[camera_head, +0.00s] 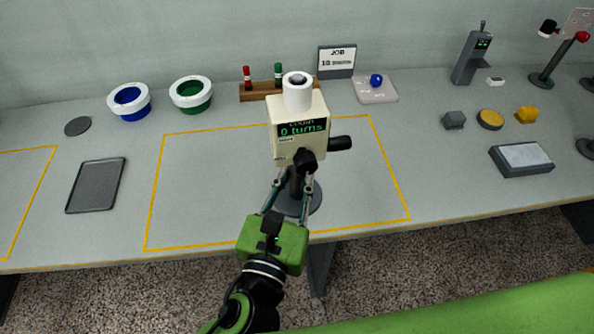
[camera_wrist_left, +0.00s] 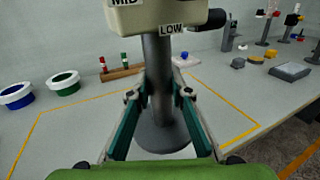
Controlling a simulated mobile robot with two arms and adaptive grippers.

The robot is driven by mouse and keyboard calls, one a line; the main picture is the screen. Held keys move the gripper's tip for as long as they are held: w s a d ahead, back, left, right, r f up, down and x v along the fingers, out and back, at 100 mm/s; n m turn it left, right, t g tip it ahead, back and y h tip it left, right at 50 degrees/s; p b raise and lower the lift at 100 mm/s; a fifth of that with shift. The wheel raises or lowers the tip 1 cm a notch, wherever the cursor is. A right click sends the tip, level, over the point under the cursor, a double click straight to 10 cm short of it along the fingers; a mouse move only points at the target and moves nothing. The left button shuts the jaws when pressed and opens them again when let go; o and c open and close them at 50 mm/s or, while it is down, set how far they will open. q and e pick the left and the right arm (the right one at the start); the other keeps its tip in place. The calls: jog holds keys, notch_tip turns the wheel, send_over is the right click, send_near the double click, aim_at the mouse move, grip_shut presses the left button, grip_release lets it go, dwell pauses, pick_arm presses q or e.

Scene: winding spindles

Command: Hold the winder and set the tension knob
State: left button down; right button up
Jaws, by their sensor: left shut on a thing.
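The winder (camera_head: 284,148) is a cream box on a grey post (camera_head: 295,184) with a round grey base (camera_head: 314,203). Its display reads "0 turns", and a white cylinder (camera_head: 298,95) sits on top. A black knob (camera_head: 306,161) is low on its front, and a black handle (camera_head: 340,143) sticks out to the right. In the left wrist view the winder's underside (camera_wrist_left: 150,18) shows "MID" and "LOW" labels; the knob is not visible there. My left gripper (camera_head: 294,182) is shut on the post below the box, one finger on each side. My right gripper is out of view.
A yellow outline on the table surrounds the winder. Behind it are a wooden rack (camera_head: 256,93) with red and green spindles, a job sign (camera_head: 337,62) and a pad with a blue ball (camera_head: 376,80). Two white-rimmed bowls (camera_head: 129,101) and a dark tray (camera_head: 96,186) stand left.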

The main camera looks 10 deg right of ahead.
pick_arm(q)
jog(key=shift+w+d+f+b, duration=0.15)
jog(key=shift+w+f+b, duration=0.05)
jog(key=shift+w+f, duration=0.65)
jog(key=shift+w+d+f+b, duration=0.15)
jog(key=shift+w+f, duration=0.45)
jog(key=shift+w, duration=0.45)
jog(key=shift+w+d+f+b, duration=0.2)
jog(key=shift+w+f+b, duration=0.5)
jog(key=shift+w+f, duration=0.8)
jog(key=shift+w+d+f+b, duration=0.15)
jog(key=shift+w+f+b, duration=0.6)
jog(key=shift+w+f, duration=0.7)
jog(key=shift+w+d+f+b, duration=0.2)
jog(key=shift+w+f+b, duration=0.7)
jog(key=shift+w, duration=0.9)
jog(key=shift+w+f, duration=0.35)
jog(key=shift+f+b, duration=0.45)
jog(key=shift+f, duration=0.3)
jog(key=shift+s+f, duration=0.1)
